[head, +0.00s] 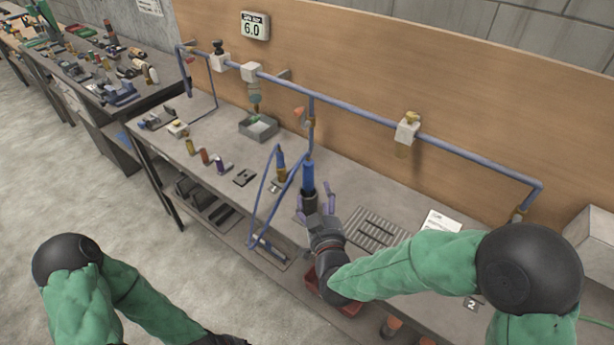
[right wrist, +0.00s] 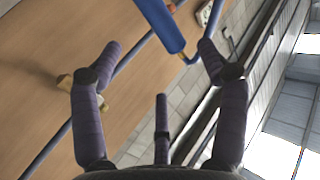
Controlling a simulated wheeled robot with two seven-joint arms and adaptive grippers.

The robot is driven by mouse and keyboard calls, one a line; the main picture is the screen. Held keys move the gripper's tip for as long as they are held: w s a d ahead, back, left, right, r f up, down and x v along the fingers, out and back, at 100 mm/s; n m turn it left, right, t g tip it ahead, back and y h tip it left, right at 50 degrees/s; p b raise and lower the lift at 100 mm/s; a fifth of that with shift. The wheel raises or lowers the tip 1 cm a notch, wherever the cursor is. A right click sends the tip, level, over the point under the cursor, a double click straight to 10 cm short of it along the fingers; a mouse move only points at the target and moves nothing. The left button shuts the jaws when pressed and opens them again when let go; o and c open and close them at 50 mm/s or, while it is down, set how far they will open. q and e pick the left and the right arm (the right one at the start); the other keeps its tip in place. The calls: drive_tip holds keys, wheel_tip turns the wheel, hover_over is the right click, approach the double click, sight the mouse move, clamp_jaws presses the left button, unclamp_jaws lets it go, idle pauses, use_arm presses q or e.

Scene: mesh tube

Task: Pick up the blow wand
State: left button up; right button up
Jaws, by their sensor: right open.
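The blow wand appears to be the thick blue cylinder (head: 308,176) in the middle of the bench in the head view, just past my right gripper (head: 316,203). In the right wrist view the blue cylinder (right wrist: 162,22) reaches down from the top edge, with a brass fitting and a blue tube at its end. My right gripper (right wrist: 158,46) is open there. The cylinder's end shows between its fingertips, nearer the right one; I see no grip on it. My arm partly hides its lower part in the head view.
A blue hose (head: 262,205) loops over the bench front beside another blue fitting (head: 280,160). A blue pipe (head: 360,113) runs along the wooden backboard (head: 400,60). A grey tray (head: 258,128) and small fittings stand left. A slotted plate (head: 372,231) lies right.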

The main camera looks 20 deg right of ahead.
sight(312, 172)
drive_tip(key=w, duration=0.3)
drive_tip(key=w+b, duration=0.1)
drive_tip(key=w, duration=0.3)
drive_tip(key=w+d+r, duration=0.1)
drive_tip(key=w, duration=0.3)
drive_tip(key=shift+d+b, duration=0.1)
drive_tip(key=shift+b, duration=0.3)
drive_tip(key=shift+s, duration=0.1)
drive_tip(key=shift+c, duration=0.3)
clamp_jaws()
